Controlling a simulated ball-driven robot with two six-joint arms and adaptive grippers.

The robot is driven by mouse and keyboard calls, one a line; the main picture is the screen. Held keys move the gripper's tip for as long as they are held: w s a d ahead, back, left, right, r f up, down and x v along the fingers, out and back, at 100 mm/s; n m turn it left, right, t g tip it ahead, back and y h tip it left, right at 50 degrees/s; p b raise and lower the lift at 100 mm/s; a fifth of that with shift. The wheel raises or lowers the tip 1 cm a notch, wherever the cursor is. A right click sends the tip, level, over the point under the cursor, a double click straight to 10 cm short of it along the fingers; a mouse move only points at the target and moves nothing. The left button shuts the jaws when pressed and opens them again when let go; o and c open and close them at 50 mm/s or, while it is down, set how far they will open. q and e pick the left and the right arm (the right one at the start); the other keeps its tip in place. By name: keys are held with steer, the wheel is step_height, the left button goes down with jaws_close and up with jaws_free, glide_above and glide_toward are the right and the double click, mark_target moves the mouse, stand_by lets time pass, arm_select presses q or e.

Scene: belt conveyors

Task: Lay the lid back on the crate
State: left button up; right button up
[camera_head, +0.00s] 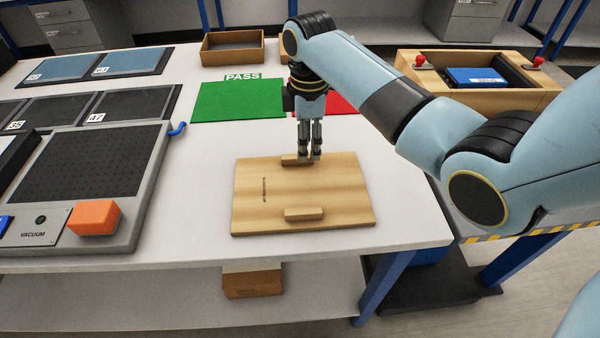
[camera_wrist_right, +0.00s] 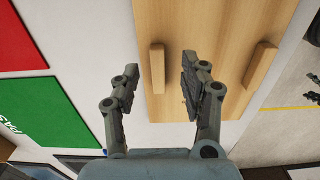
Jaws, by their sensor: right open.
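The lid (camera_head: 258,189) is a flat light-wood board with two raised wooden bars, lying on the white table. Its far bar (camera_head: 291,160) and near bar (camera_head: 304,214) both show. My right gripper (camera_head: 310,157) points down at the far bar, jaws open. In the right wrist view, the far bar (camera_wrist_right: 157,82) appears between the open fingertips (camera_wrist_right: 160,72), with no grip closed on it; whether the fingers touch it I cannot tell. A wooden open box (camera_head: 532,99), likely the crate, stands at the right behind my arm, with a blue case (camera_head: 477,77) inside. My left gripper is out of view.
A green PASS mat (camera_head: 238,101) and a red mat (camera_head: 341,102) lie behind the lid. A brown tray (camera_head: 232,51) is at the back. A vacuum unit (camera_head: 85,180) with an orange block (camera_head: 96,217) fills the left. The table is clear around the lid.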

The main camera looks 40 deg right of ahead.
step_height(320, 180, down, 3)
steer(key=shift+w+r, duration=0.1)
steer(key=shift+w, duration=0.05)
steer(key=shift+d+f, duration=0.1)
steer(key=shift+f, duration=0.2)
steer(key=shift+c, duration=0.4)
steer(key=c, duration=0.7)
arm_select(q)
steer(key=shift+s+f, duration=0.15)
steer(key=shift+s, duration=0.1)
arm_select(e)
jaws_close()
